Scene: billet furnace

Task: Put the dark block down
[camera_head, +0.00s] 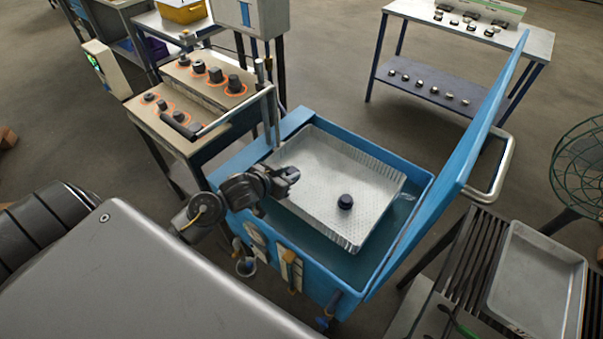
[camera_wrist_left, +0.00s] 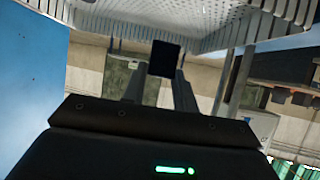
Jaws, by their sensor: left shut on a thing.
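My left gripper (camera_head: 287,178) is over the left part of a perforated metal tray (camera_head: 318,160) inside a blue open-lidded bin. In the left wrist view, the left gripper (camera_wrist_left: 160,88) is shut on a dark block (camera_wrist_left: 165,58), which shows as a black square between the fingertips. In the head view the held block is hard to tell from the dark gripper. The perforated tray (camera_wrist_left: 205,20) also shows at the top of the wrist view. A separate small dark round piece (camera_head: 345,202) sits on the tray, right of the gripper. My right gripper is not in view.
The blue bin (camera_head: 330,290) has its lid (camera_head: 455,165) raised on the right. A bench (camera_head: 215,85) with several dark pieces in orange rings stands behind left. A shallow metal tray (camera_head: 535,285) lies on a slatted rack at right. Most of the perforated tray is bare.

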